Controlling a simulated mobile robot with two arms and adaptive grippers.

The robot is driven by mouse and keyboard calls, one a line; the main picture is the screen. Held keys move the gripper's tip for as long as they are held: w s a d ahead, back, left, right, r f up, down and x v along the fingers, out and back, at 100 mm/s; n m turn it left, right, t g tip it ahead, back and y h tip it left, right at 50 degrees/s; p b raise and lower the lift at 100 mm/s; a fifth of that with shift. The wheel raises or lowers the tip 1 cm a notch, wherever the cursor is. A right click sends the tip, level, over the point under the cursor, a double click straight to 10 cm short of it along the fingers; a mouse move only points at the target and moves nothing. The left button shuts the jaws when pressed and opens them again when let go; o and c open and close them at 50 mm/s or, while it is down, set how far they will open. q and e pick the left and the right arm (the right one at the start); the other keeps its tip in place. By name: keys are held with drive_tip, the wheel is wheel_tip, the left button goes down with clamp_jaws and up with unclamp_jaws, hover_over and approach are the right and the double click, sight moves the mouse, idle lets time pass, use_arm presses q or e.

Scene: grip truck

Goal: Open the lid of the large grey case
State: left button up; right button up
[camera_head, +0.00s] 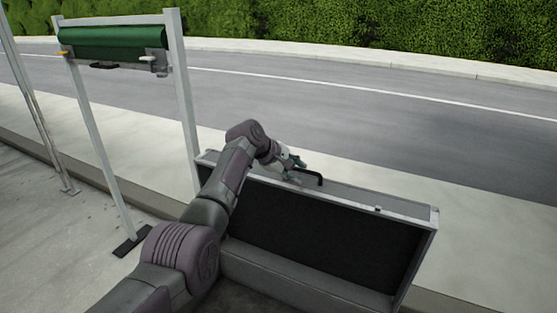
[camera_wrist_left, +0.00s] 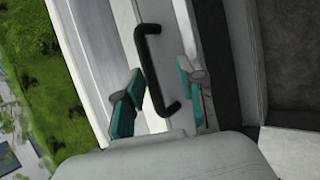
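The large grey case (camera_head: 425,213) is in the lower middle of the head view. Its lid (camera_head: 360,201) stands raised, with the dark lining (camera_head: 320,225) facing me and the grey edge with the handle facing up. The black handle (camera_head: 318,177) also shows in the left wrist view (camera_wrist_left: 152,70). My left gripper (camera_head: 292,167) is at the handle. In the left wrist view its two teal-padded fingers (camera_wrist_left: 158,98) are apart, one on each side of the handle. My left arm hides the left part of the case. My right gripper is not in view.
A green roll on a white frame (camera_head: 176,85) stands at the left, close to my arm. Its dark foot (camera_head: 132,241) rests on the pavement. The road (camera_head: 380,110) and a hedge (camera_head: 420,35) lie beyond the case. Pavement right of the case is clear.

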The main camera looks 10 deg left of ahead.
use_arm(q)
drive_tip(key=v, duration=0.9)
drive_tip(key=shift+a+r, duration=0.25)
drive_tip(key=shift+s, duration=0.15)
